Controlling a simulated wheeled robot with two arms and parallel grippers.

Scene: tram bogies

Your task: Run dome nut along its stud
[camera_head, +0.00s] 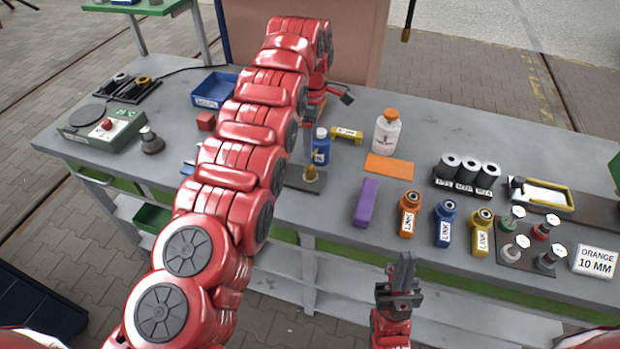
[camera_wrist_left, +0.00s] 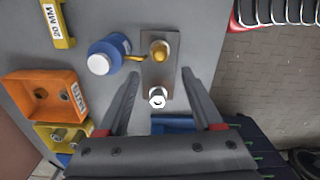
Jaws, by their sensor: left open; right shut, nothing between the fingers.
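A small dark plate (camera_head: 303,181) lies on the workbench, with a brass, dome-topped piece (camera_head: 311,172) standing on it. In the left wrist view the plate (camera_wrist_left: 158,72) carries this brass piece (camera_wrist_left: 160,50) at its far end and a white-topped, ring-like piece (camera_wrist_left: 157,98) at its near end. Which is the dome nut and which the stud, I cannot tell surely. My left gripper (camera_wrist_left: 160,77) is open above the plate, its fingers either side, apart from both pieces. It also shows in the head view (camera_head: 308,135). My right gripper (camera_head: 404,262) is shut and empty before the bench.
A blue bottle (camera_head: 321,146) stands close beside the plate, with a yellow block (camera_head: 347,134) behind. A purple block (camera_head: 366,202) and labelled link parts (camera_head: 409,214) stand to the right. An orange holder (camera_wrist_left: 45,97) shows in the wrist view. My left arm hides part of the bench.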

